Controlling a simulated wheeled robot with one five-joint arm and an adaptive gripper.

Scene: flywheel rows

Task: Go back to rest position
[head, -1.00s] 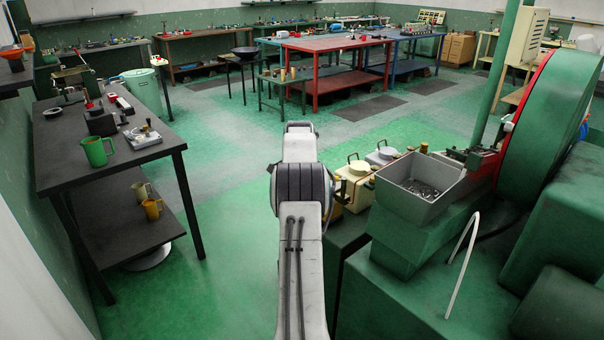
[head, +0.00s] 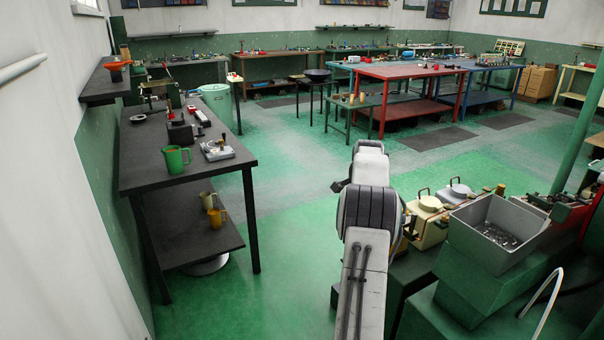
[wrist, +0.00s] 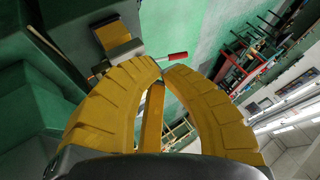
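My gripper (wrist: 163,66) shows in the wrist view as two ribbed yellow fingers. They curve inward and their tips meet or almost meet, with nothing seen pinched at the tips. A yellow bar (wrist: 152,115) shows in the gap between the fingers; I cannot tell what it belongs to. In the head view my pale arm rises at the lower middle and points away from me, and the gripper itself is hidden there.
A grey bin of metal parts (head: 499,232) sits on green machinery close to the right of my arm. A dark workbench (head: 185,158) with a green mug (head: 176,159) stands left. A red table (head: 409,71) is farther back. Green floor between is clear.

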